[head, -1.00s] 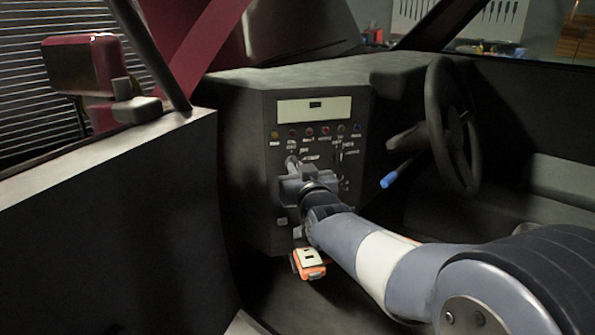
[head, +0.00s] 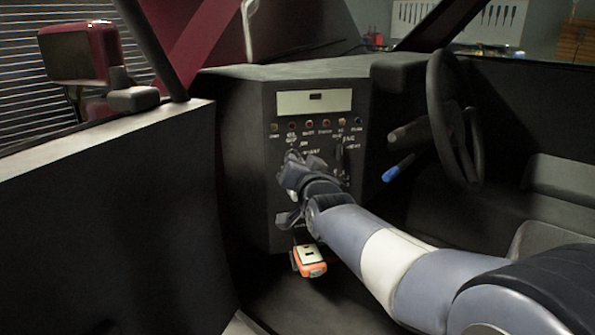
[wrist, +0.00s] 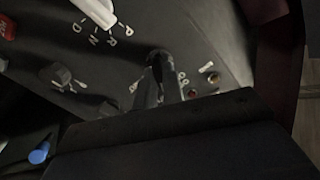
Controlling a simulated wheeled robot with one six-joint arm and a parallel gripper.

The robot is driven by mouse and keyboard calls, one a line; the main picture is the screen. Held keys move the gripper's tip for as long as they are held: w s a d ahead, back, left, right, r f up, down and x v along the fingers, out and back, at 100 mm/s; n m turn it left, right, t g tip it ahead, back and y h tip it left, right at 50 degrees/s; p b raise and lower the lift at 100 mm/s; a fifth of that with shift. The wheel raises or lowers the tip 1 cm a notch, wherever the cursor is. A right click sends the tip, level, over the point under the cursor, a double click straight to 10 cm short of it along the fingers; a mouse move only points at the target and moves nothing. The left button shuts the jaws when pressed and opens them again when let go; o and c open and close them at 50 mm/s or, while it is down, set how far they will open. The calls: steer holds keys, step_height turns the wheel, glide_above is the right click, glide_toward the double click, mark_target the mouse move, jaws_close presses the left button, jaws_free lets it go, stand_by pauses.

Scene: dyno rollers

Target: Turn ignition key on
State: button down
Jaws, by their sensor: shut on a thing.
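My gripper (head: 290,172) is at the black dashboard panel (head: 258,215), left of the steering wheel. In the wrist view its dark fingers (wrist: 165,80) are shut around a small dark piece on the panel, which seems to be the ignition key. The fingers hide most of it, so its exact turn angle cannot be told. In the wrist view a small red light (wrist: 192,94) and a brownish button (wrist: 208,67) lie just right of the fingers.
A white lever (wrist: 97,12) by P-R-N-D letters and a dark knob (wrist: 62,76) are near the fingers. The steering wheel (head: 440,120) with a blue-tipped stalk (head: 397,170) stands to the right. An orange-and-white box (head: 311,260) is below my arm.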

steer(key=shift+m+b, duration=0.9)
steer(key=shift+m, duration=0.7)
steer(key=c, duration=1.5)
jaws_free()
steer(key=p+v, duration=0.2)
steer(key=v, duration=0.9)
steer(key=shift+w, duration=0.2)
